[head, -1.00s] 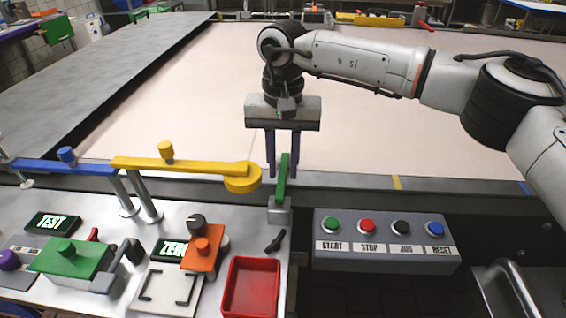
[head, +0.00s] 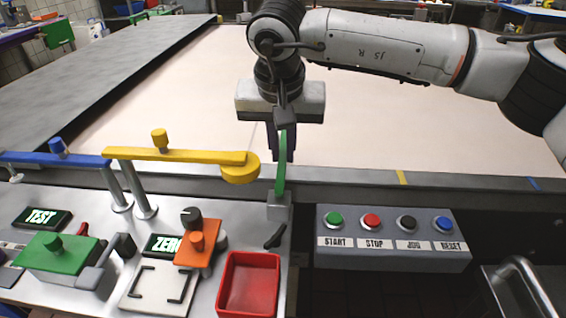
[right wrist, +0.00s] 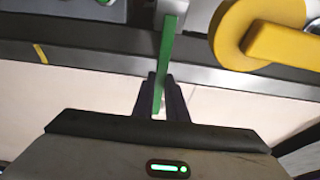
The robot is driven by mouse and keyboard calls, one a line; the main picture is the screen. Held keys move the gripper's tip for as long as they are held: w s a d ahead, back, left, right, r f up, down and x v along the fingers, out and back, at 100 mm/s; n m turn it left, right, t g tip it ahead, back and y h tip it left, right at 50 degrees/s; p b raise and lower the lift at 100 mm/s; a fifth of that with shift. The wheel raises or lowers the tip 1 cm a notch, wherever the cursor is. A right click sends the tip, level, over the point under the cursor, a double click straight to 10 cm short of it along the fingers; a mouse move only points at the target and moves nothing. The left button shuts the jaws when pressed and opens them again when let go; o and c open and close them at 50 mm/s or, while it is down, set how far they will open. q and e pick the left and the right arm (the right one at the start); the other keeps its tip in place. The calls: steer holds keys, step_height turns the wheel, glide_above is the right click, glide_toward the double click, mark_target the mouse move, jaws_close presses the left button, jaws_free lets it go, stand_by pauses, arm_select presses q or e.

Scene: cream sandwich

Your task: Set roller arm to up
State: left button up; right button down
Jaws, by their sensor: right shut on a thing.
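A green lever (head: 281,165) rises from a grey block (head: 279,207) at the right end of the metal bench. My right gripper (head: 283,157) is shut on its upper part. The right wrist view also shows the lever (right wrist: 167,55) between the two dark fingers (right wrist: 161,105). A yellow arm (head: 185,155) with a round yellow end (head: 240,168) lies level just left of the lever, apart from the gripper. I cannot tell from labels which of these is the roller arm. My left gripper is not in view.
A pale belt (head: 400,120) lies behind. A button box (head: 393,238) stands to the right. A blue arm (head: 55,159), a red bin (head: 249,284), an orange device (head: 197,255) and a green box (head: 58,253) are at left and front.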

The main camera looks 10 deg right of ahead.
steer(key=t+b, duration=0.1)
steer(key=s+r+t+b, duration=0.1)
steer(key=b, duration=0.1)
steer(key=shift+a+r+t+h, duration=0.2)
steer(key=shift+t+h, duration=0.1)
steer(key=shift+h, duration=0.1)
steer(key=shift+s+r+t+b, duration=0.2)
steer(key=shift+r+t+b, duration=0.3)
steer(key=shift+b, duration=0.2)
steer(key=c, duration=1.8)
jaws_free()
steer(key=shift+o, duration=0.2)
steer(key=v, duration=1)
steer(key=shift+r, duration=0.15)
